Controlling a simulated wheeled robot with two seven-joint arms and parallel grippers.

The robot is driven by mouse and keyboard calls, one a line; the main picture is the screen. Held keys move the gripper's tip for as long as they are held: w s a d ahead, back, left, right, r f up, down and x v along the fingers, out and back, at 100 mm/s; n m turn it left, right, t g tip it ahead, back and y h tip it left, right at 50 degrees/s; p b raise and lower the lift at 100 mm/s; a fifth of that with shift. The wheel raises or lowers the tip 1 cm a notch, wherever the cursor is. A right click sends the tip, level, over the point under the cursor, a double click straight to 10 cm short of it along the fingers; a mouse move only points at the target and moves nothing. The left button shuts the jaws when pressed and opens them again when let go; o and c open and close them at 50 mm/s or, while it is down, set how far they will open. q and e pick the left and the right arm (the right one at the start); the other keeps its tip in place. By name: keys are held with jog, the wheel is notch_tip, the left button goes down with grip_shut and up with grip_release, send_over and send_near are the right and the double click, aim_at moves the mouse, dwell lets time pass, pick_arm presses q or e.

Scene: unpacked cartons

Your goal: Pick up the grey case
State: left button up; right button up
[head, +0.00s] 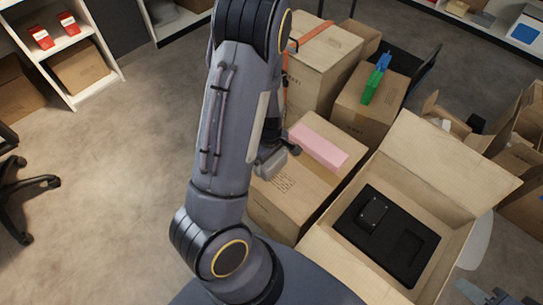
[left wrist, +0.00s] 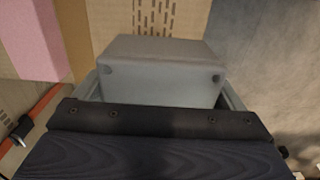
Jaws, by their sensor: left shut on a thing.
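The grey case (left wrist: 160,68) is a plain light grey box with small dark dots near its front corners. It sits between the two fingers of my left gripper (left wrist: 160,92) in the left wrist view, and the gripper is shut on it. In the head view the left gripper (head: 283,153) is mostly hidden behind my own arm, and part of the grey case (head: 270,160) shows beside it, over the closed carton (head: 285,190). I cannot tell whether the case touches the carton. My right gripper (head: 495,295) is cut off at the lower right edge; its jaws are unclear.
A pink block (head: 318,147) lies on the closed carton close to the left gripper. An open carton (head: 450,170) with a black insert (head: 425,250) stands to the right. A green and blue item (head: 376,78) lies on a farther carton.

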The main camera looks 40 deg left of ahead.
pick_arm(q)
jog(key=s+d+r+p, duration=0.3)
jog(key=s+d+r, duration=0.2)
jog(key=s, duration=0.5)
jog(key=shift+r, duration=0.9)
jog(key=shift+s, duration=0.1)
